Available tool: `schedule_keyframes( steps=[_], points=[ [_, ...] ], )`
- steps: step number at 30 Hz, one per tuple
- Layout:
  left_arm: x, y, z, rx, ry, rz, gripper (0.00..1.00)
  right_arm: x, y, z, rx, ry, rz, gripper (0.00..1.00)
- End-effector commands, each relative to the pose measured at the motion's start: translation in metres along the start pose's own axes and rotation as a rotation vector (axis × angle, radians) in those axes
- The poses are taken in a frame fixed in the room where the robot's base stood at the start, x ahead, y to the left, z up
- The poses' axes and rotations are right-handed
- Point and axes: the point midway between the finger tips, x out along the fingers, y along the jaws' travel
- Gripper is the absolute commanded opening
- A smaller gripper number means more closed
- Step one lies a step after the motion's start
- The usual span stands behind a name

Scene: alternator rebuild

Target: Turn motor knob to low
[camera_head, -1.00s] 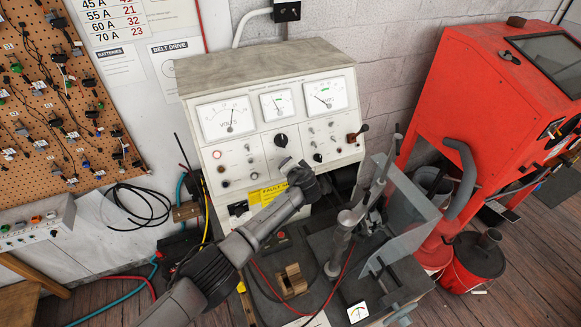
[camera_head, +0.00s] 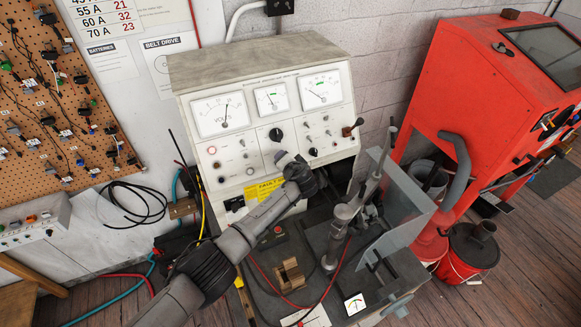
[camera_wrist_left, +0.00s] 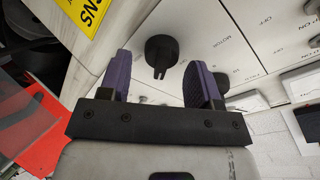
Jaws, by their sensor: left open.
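A black knob (camera_wrist_left: 161,50) stands out from the white panel, a MOTOR label and OFF marks printed to its right in the left wrist view. My left gripper (camera_wrist_left: 162,85) is open, with one purple finger on each side of the knob. The knob is in front of the fingers' gap; I cannot tell whether they touch it. Another dark knob (camera_wrist_left: 223,83) is partly hidden behind the right finger. In the head view my left gripper (camera_head: 284,157) is at the test bench's panel, just below a large black knob (camera_head: 276,134), and blocks sight of the motor knob.
Dial meters (camera_head: 219,114) sit above the knobs. Small switches and a lever (camera_head: 353,127) are to the right. A yellow label (camera_head: 262,190) is below my gripper. A clamp post (camera_head: 338,235) and grey guard plate (camera_head: 400,195) stand on the bench's right. A red cabinet (camera_head: 440,100) is beyond.

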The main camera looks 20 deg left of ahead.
Motion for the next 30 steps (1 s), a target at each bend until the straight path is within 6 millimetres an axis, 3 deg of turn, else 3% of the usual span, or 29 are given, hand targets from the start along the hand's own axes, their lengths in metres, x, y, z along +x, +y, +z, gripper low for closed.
schedule_keyframes(
  steps=[5,21,30],
  points=[
    [-0.014,0.000,0.000,-0.001,0.001,0.001,0.58,-0.003,-0.001,-0.001,0.004,0.000,-0.003,0.00],
    [-0.097,0.001,0.000,-0.003,0.004,0.001,0.58,0.001,-0.003,0.000,0.008,0.001,-0.007,0.00],
    [-0.129,0.000,0.000,-0.001,0.002,0.000,0.58,0.005,-0.001,0.002,0.003,0.000,-0.002,0.00]
  ],
)
